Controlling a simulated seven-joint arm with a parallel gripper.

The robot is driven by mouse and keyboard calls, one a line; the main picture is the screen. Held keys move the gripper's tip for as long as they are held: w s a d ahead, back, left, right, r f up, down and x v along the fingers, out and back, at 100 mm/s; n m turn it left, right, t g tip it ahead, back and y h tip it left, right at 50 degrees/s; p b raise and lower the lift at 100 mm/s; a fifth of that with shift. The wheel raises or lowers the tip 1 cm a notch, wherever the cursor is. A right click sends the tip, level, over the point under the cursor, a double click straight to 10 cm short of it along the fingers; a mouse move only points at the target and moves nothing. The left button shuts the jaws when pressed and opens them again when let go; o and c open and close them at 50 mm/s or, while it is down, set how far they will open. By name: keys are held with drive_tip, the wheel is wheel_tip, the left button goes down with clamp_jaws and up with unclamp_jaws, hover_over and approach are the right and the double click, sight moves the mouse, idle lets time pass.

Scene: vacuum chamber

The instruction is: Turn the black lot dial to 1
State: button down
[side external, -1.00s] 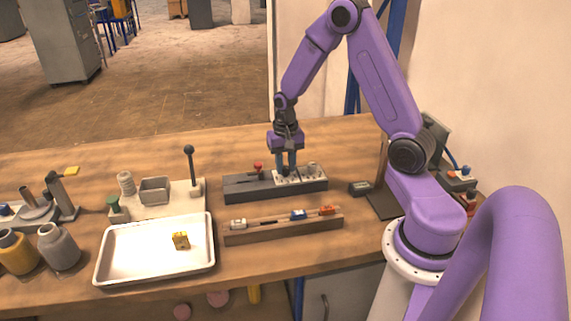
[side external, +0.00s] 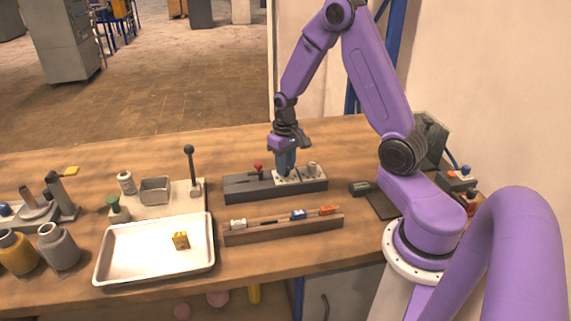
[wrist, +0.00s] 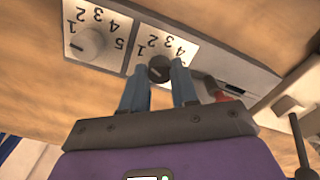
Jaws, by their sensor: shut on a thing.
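The black lot dial (wrist: 159,69) sits on a white numbered plate (wrist: 139,54), with digits around it, in the wrist view. My gripper (wrist: 158,78) is shut on the black dial, one blue finger on each side of it. A light mark on the dial points toward the lower left, but I cannot tell which digit it meets. In the side view my gripper (side external: 286,171) is at the dial plate on the grey block (side external: 250,189), and the fingers hide the dial. A second, pale dial (wrist: 90,43) has its own numbered plate beside it.
A red-knobbed control (side external: 258,168) stands on the grey block just left of the gripper. A wooden rack (side external: 283,230) with small coloured pieces lies in front. A white tray (side external: 135,273) with a yellow piece (side external: 181,240) and an upright black-knobbed lever (side external: 191,172) are to the left.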

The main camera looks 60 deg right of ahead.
drive_tip(key=shift+n, duration=1.2)
drive_tip(key=c, duration=0.9)
unclamp_jaws()
drive_tip(key=shift+o, duration=0.2)
drive_tip(key=shift+r, duration=0.15)
wheel_tip(320, 180, up, 17)
drive_tip(key=shift+a+r, duration=0.1)
